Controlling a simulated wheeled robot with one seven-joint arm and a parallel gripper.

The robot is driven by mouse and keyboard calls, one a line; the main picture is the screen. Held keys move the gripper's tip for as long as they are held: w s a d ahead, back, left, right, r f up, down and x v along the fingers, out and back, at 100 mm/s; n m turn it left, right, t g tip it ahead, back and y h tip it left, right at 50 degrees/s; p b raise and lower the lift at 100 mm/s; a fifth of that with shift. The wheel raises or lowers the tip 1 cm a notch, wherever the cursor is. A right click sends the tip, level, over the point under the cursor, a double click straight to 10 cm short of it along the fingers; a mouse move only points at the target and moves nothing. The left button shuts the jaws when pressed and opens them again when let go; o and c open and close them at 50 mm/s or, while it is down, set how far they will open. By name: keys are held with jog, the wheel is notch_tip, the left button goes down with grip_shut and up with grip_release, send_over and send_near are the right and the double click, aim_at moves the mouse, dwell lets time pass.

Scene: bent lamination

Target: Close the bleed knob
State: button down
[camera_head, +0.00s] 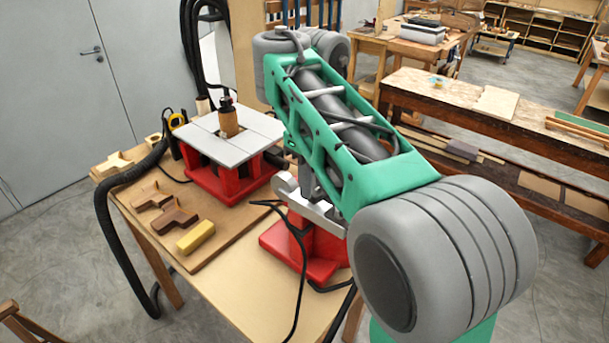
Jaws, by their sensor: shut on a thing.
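I cannot make out the bleed knob in this view. My green and grey arm crosses the right half of the workbench (235,306) and covers part of it. My gripper cannot be made out; it seems hidden behind the arm. A red machine base (305,262) stands on the bench, partly behind the arm. A pale grey metal piece (312,208) shows just above it at the arm's lower edge; I cannot tell what it belongs to.
A red machine with a grey top (228,140) stands left of the arm, a wooden cylinder (228,121) on it. Wooden pieces (172,219) and a yellow block (196,237) lie at the left. A black hose (112,213) hangs over the left edge. Black cables cross the front.

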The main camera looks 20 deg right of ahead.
jog(key=shift+f+m, duration=0.1)
jog(key=shift+m, duration=0.2)
jog(key=c, duration=1.3)
grip_release()
jog(key=shift+o, duration=1.2)
jog(key=shift+s, duration=0.1)
jog(key=shift+a, duration=0.1)
